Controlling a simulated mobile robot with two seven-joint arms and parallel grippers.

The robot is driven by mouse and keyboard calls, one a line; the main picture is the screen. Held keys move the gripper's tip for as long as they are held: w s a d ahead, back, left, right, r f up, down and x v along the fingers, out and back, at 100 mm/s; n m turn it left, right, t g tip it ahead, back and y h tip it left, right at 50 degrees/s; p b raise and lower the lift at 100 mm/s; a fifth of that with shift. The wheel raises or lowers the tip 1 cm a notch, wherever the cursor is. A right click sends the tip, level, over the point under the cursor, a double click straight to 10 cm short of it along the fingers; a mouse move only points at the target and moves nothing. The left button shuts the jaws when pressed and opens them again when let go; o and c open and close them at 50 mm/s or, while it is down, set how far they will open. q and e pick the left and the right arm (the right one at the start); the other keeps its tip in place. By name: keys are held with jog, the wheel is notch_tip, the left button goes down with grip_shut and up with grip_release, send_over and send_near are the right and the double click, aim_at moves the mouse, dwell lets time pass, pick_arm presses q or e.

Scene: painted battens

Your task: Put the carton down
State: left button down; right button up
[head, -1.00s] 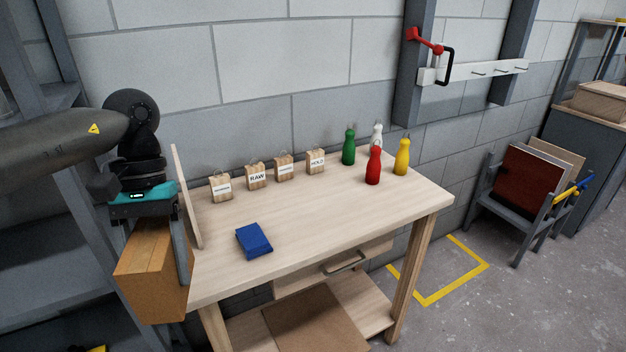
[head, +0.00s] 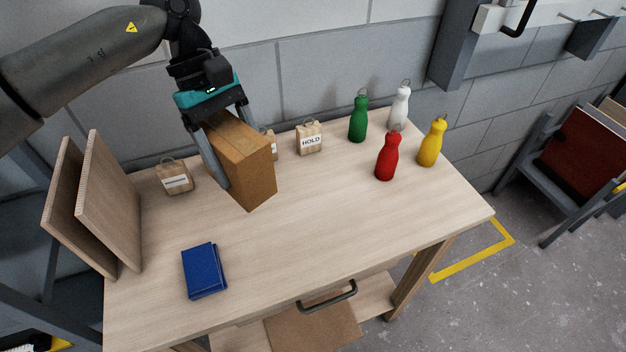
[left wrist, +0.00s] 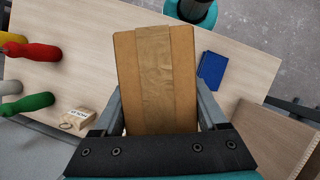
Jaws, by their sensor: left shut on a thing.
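The carton (head: 243,160) is a brown box with a tape strip. My left gripper (head: 222,150) is shut on it, one finger along each side. In the head view the carton hangs tilted over the back middle of the wooden table (head: 330,220); I cannot tell whether its lowest corner touches the top. In the left wrist view the carton (left wrist: 155,80) fills the middle between the two fingers. It hides part of the row of labelled blocks behind it. My right gripper does not show for sure.
A blue book (head: 204,271) lies at the table's front left. Two upright boards (head: 110,200) stand at the left end. A tagged block (head: 174,179) and the HOLD block (head: 309,138) stand at the back. Green (head: 358,118), white (head: 399,108), red (head: 389,155) and yellow (head: 432,143) bottles stand right. The front middle is clear.

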aim_at(275, 176)
pick_arm(q)
jog(key=d+n, duration=0.1)
jog(key=d+r+n+t, duration=0.1)
jog(key=n, duration=0.1)
jog(key=d+n+h+p, duration=0.1)
jog(key=shift+s+d+r+n+t, duration=0.25)
jog(key=shift+s+r+n+t, duration=0.05)
jog(key=shift+r+n, duration=0.1)
jog(key=d+r+n+t+p, duration=0.2)
jog(key=d+r+n+t, duration=0.15)
jog(key=d+n, duration=0.35)
jog(key=shift+n, duration=0.8)
jog(key=shift+a+f+b, duration=0.15)
jog(key=shift+a+f, duration=0.05)
jog(key=shift+f, duration=3.05)
jog(key=shift+a+f+b, duration=0.2)
jog(key=shift+f, duration=3.1)
jog(key=shift+a+f+b, duration=0.15)
jog(key=shift+a+f, duration=0.05)
jog(key=shift+f, duration=3.05)
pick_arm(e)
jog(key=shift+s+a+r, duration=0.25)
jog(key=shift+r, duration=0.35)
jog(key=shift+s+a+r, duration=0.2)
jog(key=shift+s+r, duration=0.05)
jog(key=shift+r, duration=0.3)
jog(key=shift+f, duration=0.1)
pick_arm(q)
grip_release()
jog(key=shift+f, duration=0.15)
